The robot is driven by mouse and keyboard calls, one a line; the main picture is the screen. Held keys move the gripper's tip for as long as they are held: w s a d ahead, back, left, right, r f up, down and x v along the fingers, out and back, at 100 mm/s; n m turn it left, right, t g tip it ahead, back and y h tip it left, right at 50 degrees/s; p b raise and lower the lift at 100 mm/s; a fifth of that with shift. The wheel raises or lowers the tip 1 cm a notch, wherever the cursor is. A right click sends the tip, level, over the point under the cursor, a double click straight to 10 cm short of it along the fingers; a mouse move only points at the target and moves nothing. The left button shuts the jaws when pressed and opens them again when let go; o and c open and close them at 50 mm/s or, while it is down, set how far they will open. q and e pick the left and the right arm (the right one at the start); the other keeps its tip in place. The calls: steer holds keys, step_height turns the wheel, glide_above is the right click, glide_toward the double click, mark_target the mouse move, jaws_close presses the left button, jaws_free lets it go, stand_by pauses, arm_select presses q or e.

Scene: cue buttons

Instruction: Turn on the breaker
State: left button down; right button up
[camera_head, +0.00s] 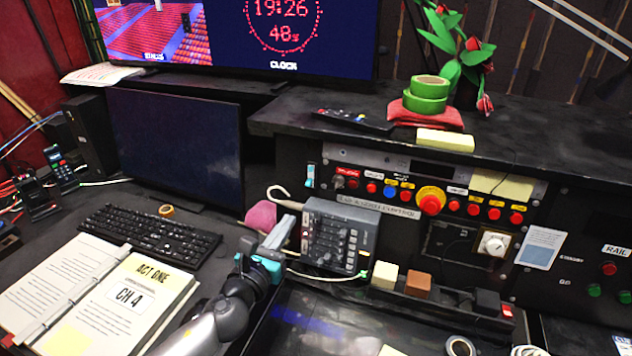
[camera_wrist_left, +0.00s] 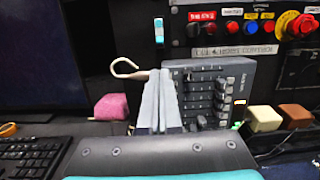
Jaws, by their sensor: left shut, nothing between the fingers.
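I cannot read a label naming the breaker. In the left wrist view the fingers (camera_wrist_left: 159,76) cover part of the mixer's left side. My right gripper is not in view.
A white hook (camera_head: 284,197) and a pink block (camera_head: 261,216) are beside the fingers. Red, blue and yellow-ringed buttons (camera_head: 431,200) line the panel. Cream (camera_head: 384,275) and brown (camera_head: 418,284) blocks stand right of the mixer.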

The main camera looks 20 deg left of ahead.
mark_target(311, 187)
arm_select(q)
steer(key=w, duration=0.9)
steer(key=shift+w+a, duration=0.1)
steer(key=shift+a, duration=0.15)
steer(key=shift+w, duration=0.5)
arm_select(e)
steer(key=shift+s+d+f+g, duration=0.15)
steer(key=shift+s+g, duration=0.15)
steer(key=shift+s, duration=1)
arm_select(q)
steer(key=shift+r, duration=0.1)
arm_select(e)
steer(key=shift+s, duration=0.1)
